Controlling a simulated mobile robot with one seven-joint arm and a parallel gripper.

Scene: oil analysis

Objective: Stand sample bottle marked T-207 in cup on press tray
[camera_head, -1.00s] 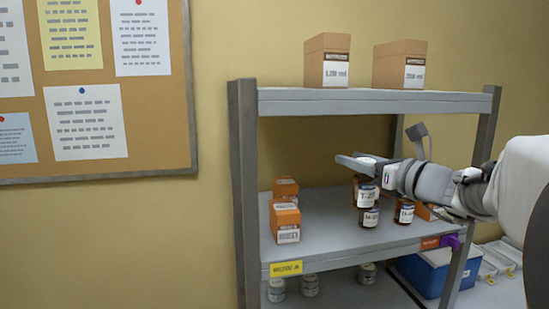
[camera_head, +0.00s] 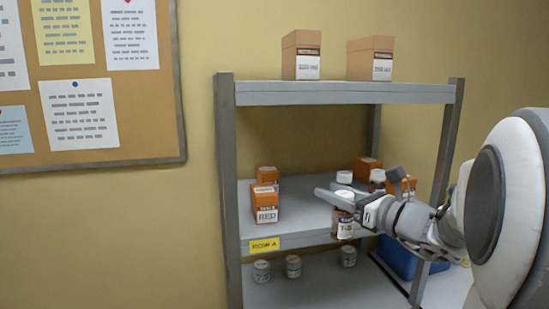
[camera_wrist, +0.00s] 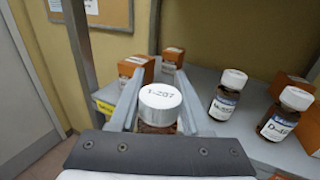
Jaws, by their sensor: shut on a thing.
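In the head view my gripper (camera_head: 333,198) holds the brown bottle (camera_head: 346,224) upright at the front edge of the middle shelf, apparently clear of the board. The lower part of the bottle is hidden in the wrist view. The press tray and its cup are not in view.
The middle shelf (camera_head: 295,208) bears orange boxes (camera_head: 265,206) at left and right. Two other brown bottles, (camera_wrist: 228,95) and (camera_wrist: 287,114), stand in the wrist view. Jars (camera_head: 293,266) stand on the lower shelf. The shelf's grey upright (camera_head: 228,190) is at left.

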